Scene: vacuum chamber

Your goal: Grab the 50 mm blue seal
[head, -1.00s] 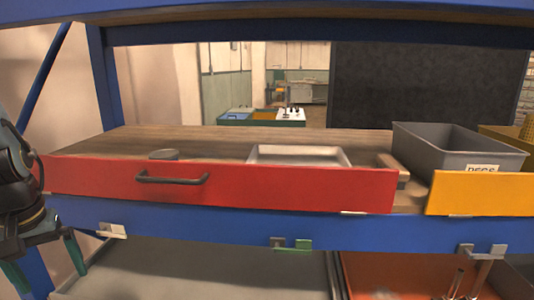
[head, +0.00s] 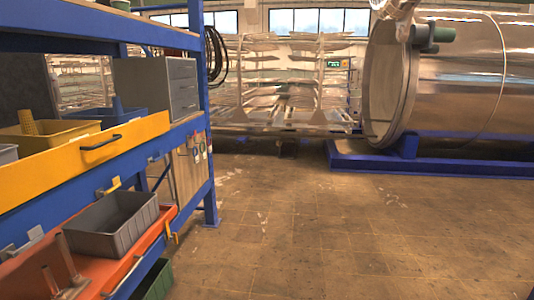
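I cannot make out a seal that I can be sure is the 50 mm blue one. A pale panel (head: 190,165) on the right end of the blue shelf rack carries small ring-like items (head: 197,152), too small to tell in size or colour. My gripper is not in view.
The rack at left has a yellow drawer front (head: 85,155), a yellow bin (head: 45,135), a blue bin (head: 105,118), a grey drawer cabinet (head: 165,88) and a grey crate (head: 112,222) on an orange lower shelf. A large steel chamber (head: 450,85) stands at right. The floor (head: 310,235) between is clear.

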